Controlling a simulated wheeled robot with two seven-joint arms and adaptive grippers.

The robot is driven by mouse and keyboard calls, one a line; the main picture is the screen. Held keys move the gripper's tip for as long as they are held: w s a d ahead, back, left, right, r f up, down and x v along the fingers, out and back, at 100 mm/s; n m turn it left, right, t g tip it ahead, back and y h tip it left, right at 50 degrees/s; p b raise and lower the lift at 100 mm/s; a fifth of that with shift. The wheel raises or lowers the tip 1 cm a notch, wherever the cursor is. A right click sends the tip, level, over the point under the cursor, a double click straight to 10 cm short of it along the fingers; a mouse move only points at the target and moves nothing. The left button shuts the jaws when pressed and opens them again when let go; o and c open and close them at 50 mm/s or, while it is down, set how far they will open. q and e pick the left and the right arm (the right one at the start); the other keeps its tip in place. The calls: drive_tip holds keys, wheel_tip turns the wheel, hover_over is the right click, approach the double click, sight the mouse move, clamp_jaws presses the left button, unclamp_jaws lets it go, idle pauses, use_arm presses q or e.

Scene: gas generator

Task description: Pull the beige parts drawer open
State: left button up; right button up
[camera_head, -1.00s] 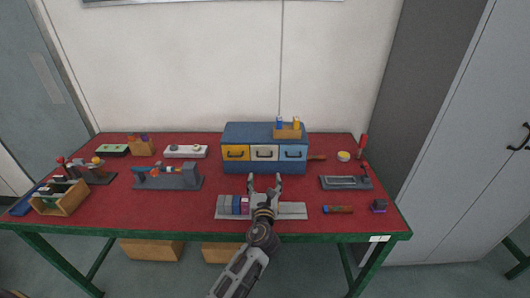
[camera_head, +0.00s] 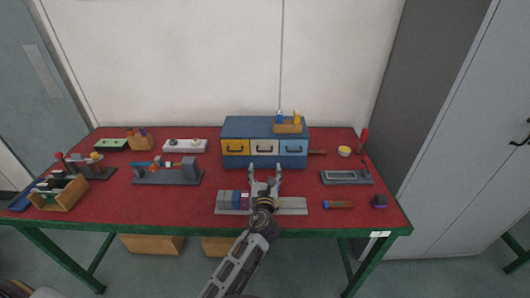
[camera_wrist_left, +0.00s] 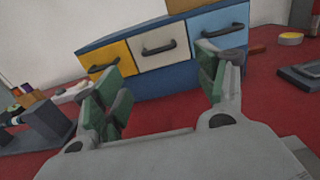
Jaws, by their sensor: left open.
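The beige parts drawer (camera_head: 264,147) is the middle one of three drawer fronts in a blue cabinet (camera_head: 262,127) at the back of the red table. It looks shut, flush with its neighbours, and has a dark handle. It also shows in the left wrist view (camera_wrist_left: 160,50), with its handle (camera_wrist_left: 158,48) facing me. The yellow drawer (camera_head: 235,147) is left of it and the light blue drawer (camera_head: 293,147) right. My left gripper (camera_head: 264,171) is open and empty in front of the cabinet, apart from the handle. Its green-padded fingers (camera_wrist_left: 158,95) stand wide apart. My right gripper is not seen.
A small wooden holder (camera_head: 288,127) stands on the cabinet. A grey vise-like fixture (camera_head: 168,174) is to the left and a grey tray (camera_head: 346,177) to the right.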

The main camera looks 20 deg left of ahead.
use_arm(q)
drive_tip(key=x, duration=1.2)
drive_tip(key=shift+f+b, duration=0.1)
drive_tip(key=shift+b, duration=0.25)
drive_tip(key=shift+w, duration=0.15)
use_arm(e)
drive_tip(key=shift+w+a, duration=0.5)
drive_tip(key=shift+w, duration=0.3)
use_arm(q)
drive_tip(key=shift+c, duration=0.5)
drive_tip(key=c, duration=1.2)
drive_tip(key=shift+c, duration=0.8)
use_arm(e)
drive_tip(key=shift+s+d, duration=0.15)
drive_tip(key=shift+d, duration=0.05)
use_arm(q)
drive_tip(key=shift+c, duration=0.4)
